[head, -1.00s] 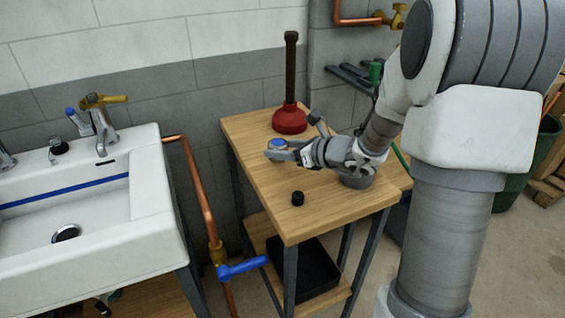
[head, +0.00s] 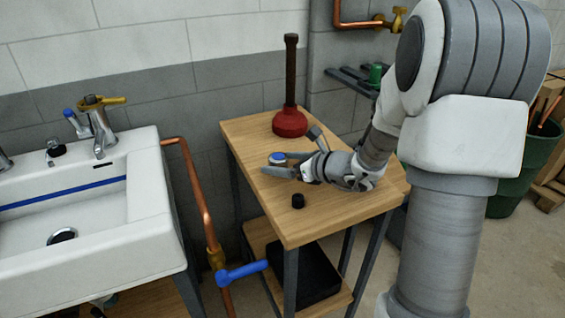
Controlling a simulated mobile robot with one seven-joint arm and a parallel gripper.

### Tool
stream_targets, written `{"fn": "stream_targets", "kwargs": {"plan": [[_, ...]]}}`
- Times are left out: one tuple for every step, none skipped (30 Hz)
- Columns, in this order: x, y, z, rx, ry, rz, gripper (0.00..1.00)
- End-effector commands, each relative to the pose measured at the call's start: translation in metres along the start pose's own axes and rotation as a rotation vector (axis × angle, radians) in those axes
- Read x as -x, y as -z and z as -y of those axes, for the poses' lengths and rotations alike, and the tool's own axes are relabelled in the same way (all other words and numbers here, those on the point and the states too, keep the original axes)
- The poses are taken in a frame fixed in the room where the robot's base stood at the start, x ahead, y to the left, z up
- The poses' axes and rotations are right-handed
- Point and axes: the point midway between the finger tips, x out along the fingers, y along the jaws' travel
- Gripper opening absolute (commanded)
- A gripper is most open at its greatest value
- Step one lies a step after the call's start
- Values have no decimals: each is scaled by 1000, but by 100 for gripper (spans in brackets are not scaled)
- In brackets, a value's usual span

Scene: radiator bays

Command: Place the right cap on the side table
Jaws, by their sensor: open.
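A small cap with a blue top (head: 277,158) is at the left part of the wooden side table (head: 325,222). My gripper (head: 284,165) is open, low over the table, with its fingers pointing left. One finger lies just in front of the blue-topped cap and the other is behind or beside it. The cap appears to stand on the table at the fingertips; whether a finger touches it I cannot tell. A small black cap (head: 298,201) stands on the table, nearer the front and apart from the gripper.
A red plunger (head: 290,120) stands at the table's back. A white sink (head: 90,205) with a tap (head: 98,125) is at the left. A copper pipe (head: 192,190) with a blue lever valve (head: 240,271) runs between them. A black bin (head: 303,275) is on the lower shelf.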

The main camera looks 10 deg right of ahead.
Motion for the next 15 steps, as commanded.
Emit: {"fn": "stream_targets", "kwargs": {"plan": [[0, -1, 0, 0, 0, 0, 91], [1, -2, 0, 0, 0, 0, 91], [1, -3, 0, 0, 0, 0, 91], [2, -5, 0, 0, 0, 0, 91], [6, -4, 1, 0, 2, 0, 91], [12, -5, 1, 0, 3, 0, 91], [18, -5, 1, 0, 4, -1, 91], [24, -5, 2, 0, 5, -1, 91], [32, -6, 1, -2, 5, 0, 91], [39, -6, 1, -1, 5, 0, 91], [46, -6, 2, 0, 5, 0, 91], [56, -6, 2, -1, 5, 0, 91], [62, -6, 1, -1, 5, 0, 91], [69, -6, 1, -1, 5, 0, 91], [78, -6, 1, -1, 5, 0, 91]]}}
